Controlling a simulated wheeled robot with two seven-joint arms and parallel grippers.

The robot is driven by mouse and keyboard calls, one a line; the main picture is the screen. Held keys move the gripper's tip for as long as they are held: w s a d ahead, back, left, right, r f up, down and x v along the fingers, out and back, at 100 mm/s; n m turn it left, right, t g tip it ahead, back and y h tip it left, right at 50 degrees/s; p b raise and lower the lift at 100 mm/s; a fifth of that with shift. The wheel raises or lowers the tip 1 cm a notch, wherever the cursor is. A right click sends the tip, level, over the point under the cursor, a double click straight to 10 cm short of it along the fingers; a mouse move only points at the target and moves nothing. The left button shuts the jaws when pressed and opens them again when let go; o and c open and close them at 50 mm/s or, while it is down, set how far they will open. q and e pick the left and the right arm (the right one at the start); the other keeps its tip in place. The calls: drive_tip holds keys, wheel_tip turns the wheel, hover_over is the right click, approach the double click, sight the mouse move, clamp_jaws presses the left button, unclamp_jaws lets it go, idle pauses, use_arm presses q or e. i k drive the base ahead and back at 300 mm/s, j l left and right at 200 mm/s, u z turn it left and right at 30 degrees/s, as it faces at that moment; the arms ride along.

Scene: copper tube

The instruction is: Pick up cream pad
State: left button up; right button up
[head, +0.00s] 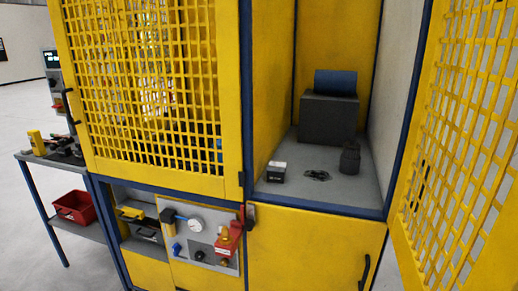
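I cannot make out a cream pad for certain. A small dark block with a pale top (277,171) sits at the front left of the grey shelf (325,190) inside the open yellow cabinet; it is too small to tell whether the pale part is a pad. Neither of my grippers is in view.
On the shelf are a dark box with a blue roll (336,82), a black coil (317,175) and a dark object (350,158). An open mesh door (465,150) stands at right. A gauge panel (200,235) is below; a side table holds a red bin (74,207).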

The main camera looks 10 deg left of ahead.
sight(27, 151)
drive_tip(key=i+j+z, duration=0.1)
drive_tip(key=j, duration=0.65)
drive_tip(key=j+z, duration=0.15)
drive_tip(key=j, duration=0.55)
drive_tip(key=i+j+z, duration=0.1)
drive_tip(key=j, duration=0.7)
drive_tip(key=j+z, duration=0.1)
drive_tip(key=j, duration=0.6)
drive_tip(key=j+z, duration=0.15)
drive_tip(key=j, duration=0.6)
drive_tip(key=k+j+z, duration=0.1)
drive_tip(key=j, duration=0.65)
drive_tip(key=k+j+z, duration=0.1)
drive_tip(key=j, duration=0.65)
drive_tip(key=k+j+z, duration=0.15)
drive_tip(key=j, duration=0.6)
drive_tip(key=j+z, duration=0.45)
drive_tip(key=j, duration=0.8)
drive_tip(key=j+u, duration=0.15)
drive_tip(key=u, duration=0.35)
drive_tip(key=i+j+u, duration=0.1)
drive_tip(key=u, duration=0.4)
drive_tip(key=i+j+u, duration=0.1)
drive_tip(key=u, duration=0.4)
drive_tip(key=i+u, duration=0.2)
drive_tip(key=u, duration=0.3)
